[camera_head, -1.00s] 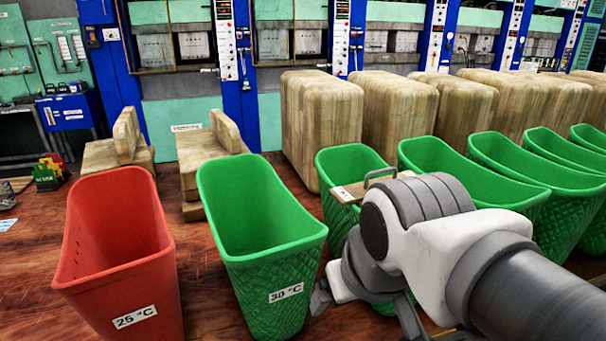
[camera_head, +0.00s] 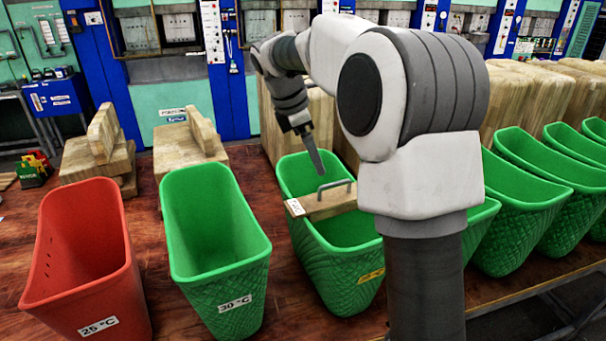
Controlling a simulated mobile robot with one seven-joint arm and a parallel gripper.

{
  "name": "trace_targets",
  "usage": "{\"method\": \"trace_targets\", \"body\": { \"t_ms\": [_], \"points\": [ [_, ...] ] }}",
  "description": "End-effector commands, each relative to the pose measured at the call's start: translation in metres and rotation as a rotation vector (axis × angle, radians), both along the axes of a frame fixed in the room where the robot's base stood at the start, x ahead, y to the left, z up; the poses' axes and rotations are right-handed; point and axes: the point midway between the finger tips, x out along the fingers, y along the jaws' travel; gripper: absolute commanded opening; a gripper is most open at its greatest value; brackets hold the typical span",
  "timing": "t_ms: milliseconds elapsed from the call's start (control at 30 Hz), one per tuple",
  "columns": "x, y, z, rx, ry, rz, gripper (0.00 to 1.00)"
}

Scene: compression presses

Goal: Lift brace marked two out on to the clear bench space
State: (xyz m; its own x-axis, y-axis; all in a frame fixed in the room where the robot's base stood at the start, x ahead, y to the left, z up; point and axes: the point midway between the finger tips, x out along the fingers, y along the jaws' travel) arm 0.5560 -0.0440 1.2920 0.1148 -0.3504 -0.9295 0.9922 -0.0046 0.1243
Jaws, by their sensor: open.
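A wooden brace (camera_head: 328,203) with a grey metal handle (camera_head: 335,185) lies across the green bin (camera_head: 330,288) right of the 30 °C bin. A white label (camera_head: 295,207) is on its left end, but its marking is too small to read surely. My gripper (camera_head: 316,160) points down above the back of this bin, behind and left of the handle and apart from it. It shows nearly edge-on, with one long grey finger plain, and holds nothing that I can see. My arm hides the brace bin's right side.
A red bin (camera_head: 82,250) marked 25 °C and a green bin (camera_head: 212,250) marked 30 °C stand to the left. More green bins (camera_head: 540,170) stand to the right. Wooden blocks (camera_head: 100,155) sit behind. Bare bench (camera_head: 150,235) shows between the bins.

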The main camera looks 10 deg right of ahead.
Motion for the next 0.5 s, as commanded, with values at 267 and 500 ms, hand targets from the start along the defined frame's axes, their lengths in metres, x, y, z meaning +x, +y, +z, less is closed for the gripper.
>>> {"method": "trace_targets", "body": {
  "t_ms": [267, 500],
  "points": [
    [0.037, -0.012, -0.014, -0.042, 0.114, 0.157, 1.00],
    [0.040, -0.025, -0.046, -0.046, 0.128, 0.170, 1.00]
  ]
}}
